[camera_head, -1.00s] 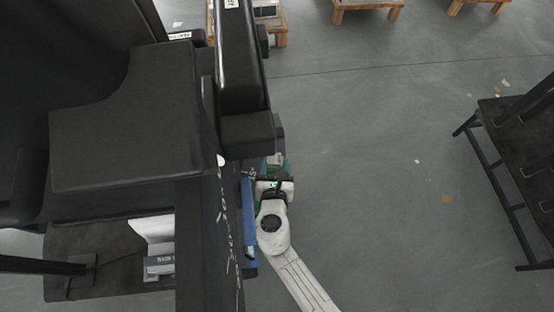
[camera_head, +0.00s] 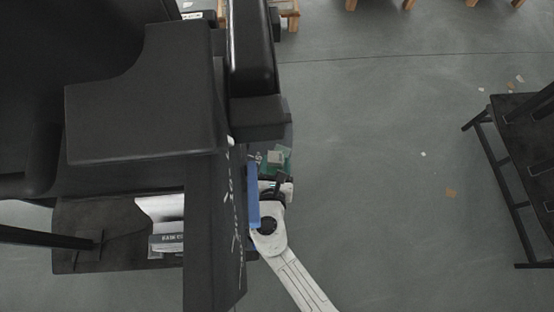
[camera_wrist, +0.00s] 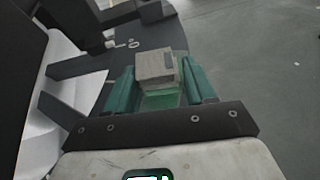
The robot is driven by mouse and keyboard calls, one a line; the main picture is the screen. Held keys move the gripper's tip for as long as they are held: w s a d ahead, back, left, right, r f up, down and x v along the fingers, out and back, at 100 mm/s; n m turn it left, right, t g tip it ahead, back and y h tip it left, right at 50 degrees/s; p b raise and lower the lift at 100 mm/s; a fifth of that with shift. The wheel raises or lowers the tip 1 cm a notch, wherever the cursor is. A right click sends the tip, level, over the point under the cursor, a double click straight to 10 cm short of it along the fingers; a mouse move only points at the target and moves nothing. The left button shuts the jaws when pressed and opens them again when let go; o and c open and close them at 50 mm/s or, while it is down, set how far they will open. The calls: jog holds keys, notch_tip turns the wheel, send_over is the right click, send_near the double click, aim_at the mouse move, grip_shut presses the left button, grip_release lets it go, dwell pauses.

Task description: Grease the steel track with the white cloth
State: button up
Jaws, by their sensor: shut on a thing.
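My gripper (camera_wrist: 160,88) has two teal fingers, shut on a small pale grey-white block-like piece, apparently the folded white cloth (camera_wrist: 156,67). In the head view the gripper (camera_head: 275,160) and the cloth (camera_head: 275,156) show just right of a tall black column (camera_head: 212,230), below a black overhanging block. In the wrist view a dark plate with holes (camera_wrist: 150,38) lies just beyond the cloth; I cannot tell whether they touch. I cannot clearly make out the steel track in either view.
A dark shelf (camera_head: 95,215) with pale boxes (camera_head: 165,225) stands left of the column. A black-framed bench (camera_head: 510,150) is at the right. Small scraps lie on the grey floor (camera_head: 370,180), which is open between column and bench.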

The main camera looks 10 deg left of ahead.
aim_at(273, 166)
jog(key=shift+s+a+f, duration=0.1)
jog(key=shift+s+a, duration=0.05)
jog(key=shift+s, duration=0.65)
jog(key=shift+s+a+f, duration=0.1)
jog(key=shift+s+a, duration=0.05)
jog(key=shift+s, duration=0.65)
jog(key=shift+s+a+r+p, duration=0.15)
jog(key=shift+s+p, duration=0.1)
jog(key=shift+s, duration=0.45)
jog(key=shift+s+a+p, duration=0.15)
jog(key=shift+s+p, duration=0.1)
jog(key=shift+s, duration=0.45)
jog(key=shift+s, duration=0.1)
jog(key=shift+s+a+r+p, duration=0.1)
jog(key=shift+s+a+p, duration=0.1)
jog(key=shift+s, duration=0.5)
jog(key=shift+s+a+p, duration=0.1)
jog(key=shift+s+a, duration=0.05)
jog(key=shift+s, duration=0.5)
jog(key=shift+s+a+f, duration=0.1)
jog(key=shift+s+a, duration=0.05)
jog(key=shift+s, duration=0.65)
jog(key=shift+s+a+f, duration=0.1)
jog(key=shift+s+a, duration=0.05)
jog(key=shift+s, duration=0.65)
jog(key=shift+r+p, duration=0.15)
jog(key=shift+p, duration=0.15)
jog(key=shift+r+p, duration=1.35)
jog(key=shift+r, duration=0.1)
